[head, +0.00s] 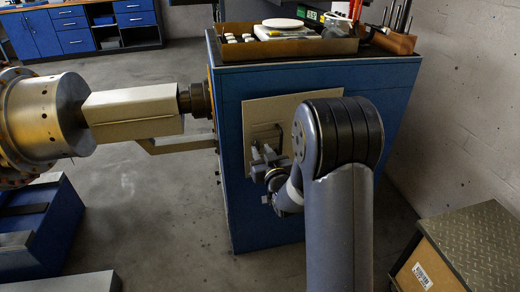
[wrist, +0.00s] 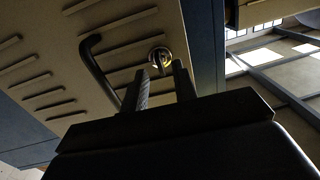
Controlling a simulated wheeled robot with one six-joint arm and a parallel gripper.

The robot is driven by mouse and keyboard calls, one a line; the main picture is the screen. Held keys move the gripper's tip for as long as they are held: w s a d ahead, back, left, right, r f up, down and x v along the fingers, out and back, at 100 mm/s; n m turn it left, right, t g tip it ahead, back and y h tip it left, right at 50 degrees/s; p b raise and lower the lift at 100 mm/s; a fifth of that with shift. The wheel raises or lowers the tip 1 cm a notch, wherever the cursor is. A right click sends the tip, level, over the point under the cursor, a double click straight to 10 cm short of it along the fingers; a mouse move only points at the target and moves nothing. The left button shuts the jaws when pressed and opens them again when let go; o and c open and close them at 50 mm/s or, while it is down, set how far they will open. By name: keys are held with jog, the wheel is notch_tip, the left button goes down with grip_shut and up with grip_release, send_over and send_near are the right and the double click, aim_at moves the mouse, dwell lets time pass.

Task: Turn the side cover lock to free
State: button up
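The side cover (head: 262,108) is a beige panel on the near side of the blue cabinet. In the wrist view the side cover (wrist: 35,50) has raised slats and a dark bent handle (wrist: 98,68). The lock (wrist: 160,57) is a small round metal piece with a yellowish part, right of the handle. My gripper (wrist: 160,70) is open, its two dark fingertips either side of the lock's lower edge in the picture; I cannot tell whether they touch it. In the head view my gripper (head: 260,161) is at the cover, and my arm hides the lock.
A tray (head: 290,48) with white pieces and tools stands on the blue cabinet (head: 232,190). A large metal rotor (head: 45,115) and its shaft are at the left.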

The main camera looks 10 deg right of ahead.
jog(key=shift+w+a, duration=0.15)
jog(key=shift+w, duration=0.9)
jog(key=shift+c, duration=0.4)
grip_shut()
